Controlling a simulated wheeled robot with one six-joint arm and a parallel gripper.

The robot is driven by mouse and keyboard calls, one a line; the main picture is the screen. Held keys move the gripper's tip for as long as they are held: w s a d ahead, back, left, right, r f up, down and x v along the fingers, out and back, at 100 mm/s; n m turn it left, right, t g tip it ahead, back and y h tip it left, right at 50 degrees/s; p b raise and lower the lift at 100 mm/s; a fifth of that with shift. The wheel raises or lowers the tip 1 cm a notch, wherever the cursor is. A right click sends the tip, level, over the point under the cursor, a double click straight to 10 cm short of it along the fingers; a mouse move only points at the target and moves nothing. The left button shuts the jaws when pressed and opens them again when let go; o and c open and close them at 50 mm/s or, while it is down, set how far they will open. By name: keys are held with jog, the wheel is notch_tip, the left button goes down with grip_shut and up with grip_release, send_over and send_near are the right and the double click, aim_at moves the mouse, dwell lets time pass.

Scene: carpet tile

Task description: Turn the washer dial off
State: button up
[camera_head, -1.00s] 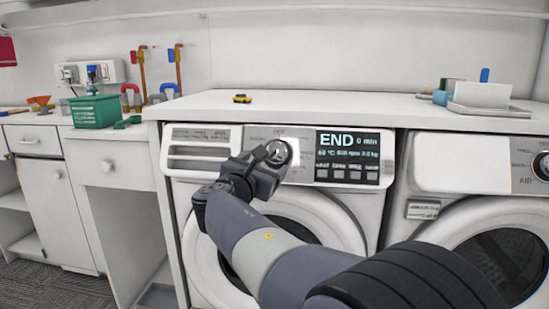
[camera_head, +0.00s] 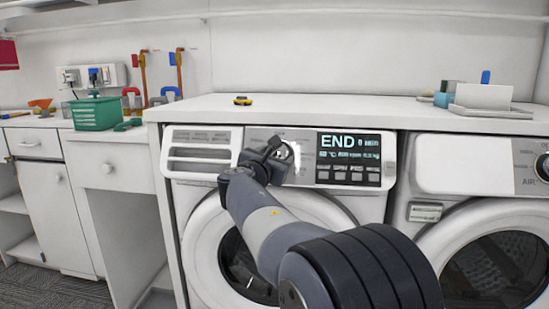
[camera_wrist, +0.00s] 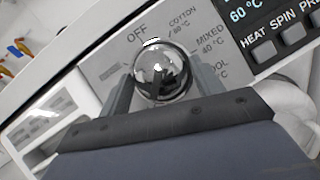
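The washer dial (camera_head: 284,152) is a round, shiny metal knob on the left washer's panel, left of a display reading END. It also shows in the wrist view (camera_wrist: 160,68), with the labels OFF, COTTON and MIXED around its upper side. OFF lies just above and left of it. My gripper (camera_head: 270,156) is at the dial and covers part of it in the head view. In the wrist view, my gripper's fingers (camera_wrist: 162,84) lie one on each side of the dial, close against it.
A second machine (camera_head: 465,165) stands at the right. A white counter (camera_head: 330,108) runs above both, with a small yellow item (camera_head: 242,100) on it. A green basket (camera_head: 97,112) sits at the left. The display (camera_head: 348,157) is close right of the gripper.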

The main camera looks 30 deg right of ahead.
jog(key=c, duration=0.6)
